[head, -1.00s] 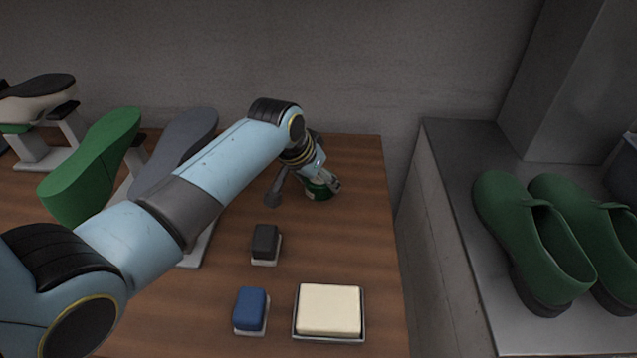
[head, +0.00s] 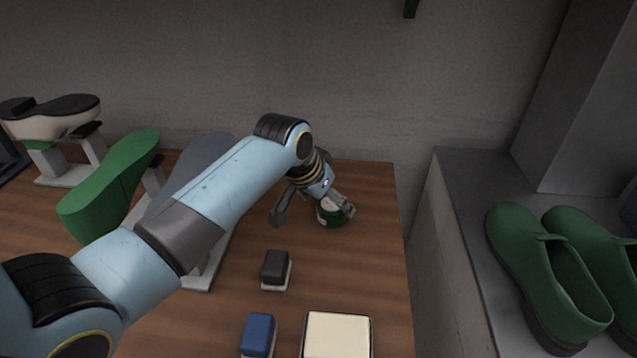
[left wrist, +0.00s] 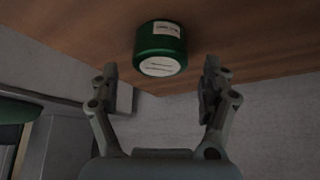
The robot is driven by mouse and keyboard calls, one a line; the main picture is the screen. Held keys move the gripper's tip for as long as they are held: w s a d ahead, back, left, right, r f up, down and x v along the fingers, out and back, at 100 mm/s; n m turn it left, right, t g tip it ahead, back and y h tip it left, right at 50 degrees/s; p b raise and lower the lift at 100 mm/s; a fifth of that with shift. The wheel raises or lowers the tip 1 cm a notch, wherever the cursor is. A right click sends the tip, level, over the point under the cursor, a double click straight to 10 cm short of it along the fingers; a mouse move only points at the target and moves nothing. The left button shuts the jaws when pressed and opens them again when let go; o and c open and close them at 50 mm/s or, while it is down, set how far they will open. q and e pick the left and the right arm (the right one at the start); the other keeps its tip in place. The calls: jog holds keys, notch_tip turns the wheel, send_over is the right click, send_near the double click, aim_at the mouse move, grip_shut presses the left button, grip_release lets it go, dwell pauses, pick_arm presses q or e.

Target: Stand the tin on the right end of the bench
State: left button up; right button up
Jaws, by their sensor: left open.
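The green tin (head: 330,221) with white labels stands on the brown wooden bench (head: 365,265) near its right end, towards the back. It also shows in the left wrist view (left wrist: 158,46), resting on the wood just beyond the fingers. My left gripper (head: 313,214) is open, with one finger on each side of the tin in the head view and partly covering it. In the left wrist view the open fingers (left wrist: 160,75) are apart and hold nothing. My right gripper is not in view.
A dark brush (head: 275,267), a blue brush (head: 258,334) and a cream pad (head: 338,335) lie on the bench in front. A green last (head: 110,185) and a grey last stand left. Green shoes (head: 545,280) sit on a grey ledge right.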

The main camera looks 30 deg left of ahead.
pick_arm(q)
jog(key=v, duration=0.9)
jog(key=shift+r+p, duration=0.15)
jog(key=shift+p, duration=0.2)
